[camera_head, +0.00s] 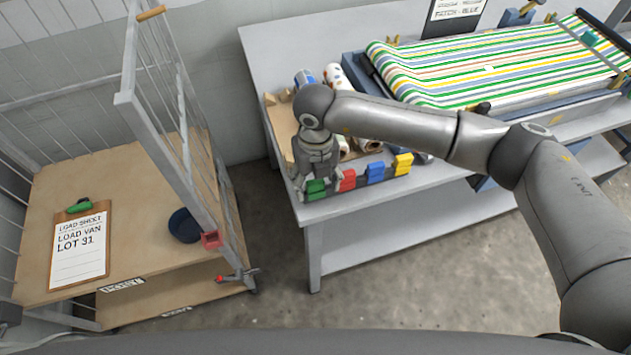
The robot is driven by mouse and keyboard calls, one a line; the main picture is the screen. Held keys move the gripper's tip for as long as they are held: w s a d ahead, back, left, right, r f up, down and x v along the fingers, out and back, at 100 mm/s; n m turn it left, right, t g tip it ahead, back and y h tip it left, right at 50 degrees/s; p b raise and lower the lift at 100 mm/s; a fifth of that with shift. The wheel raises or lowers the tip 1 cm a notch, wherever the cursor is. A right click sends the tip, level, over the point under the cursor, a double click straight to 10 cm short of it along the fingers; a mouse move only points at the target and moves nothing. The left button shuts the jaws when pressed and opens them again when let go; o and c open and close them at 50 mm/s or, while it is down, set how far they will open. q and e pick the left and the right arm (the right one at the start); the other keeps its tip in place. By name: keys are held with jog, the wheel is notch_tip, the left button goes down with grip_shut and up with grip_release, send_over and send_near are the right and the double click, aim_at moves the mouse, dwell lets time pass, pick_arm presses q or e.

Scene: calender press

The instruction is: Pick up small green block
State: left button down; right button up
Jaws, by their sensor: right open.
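The small green block (316,188) sits at the left end of a row of coloured blocks along the front edge of the grey table (345,209). My right gripper (315,184) is open and points down over the green block. Its fingers look to be at either side of the block, but I cannot tell whether they touch it. The gripper body hides the area just behind the block. My left gripper is not in view.
Red (347,180), blue (375,172) and yellow (403,164) blocks stand in the same row, to the right. Rolls of patterned cloth (338,77) lie behind my arm. A striped cloth (490,62) covers the press. A cage trolley (50,222) with a clipboard (80,247) stands at left.

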jog(key=c, duration=0.9)
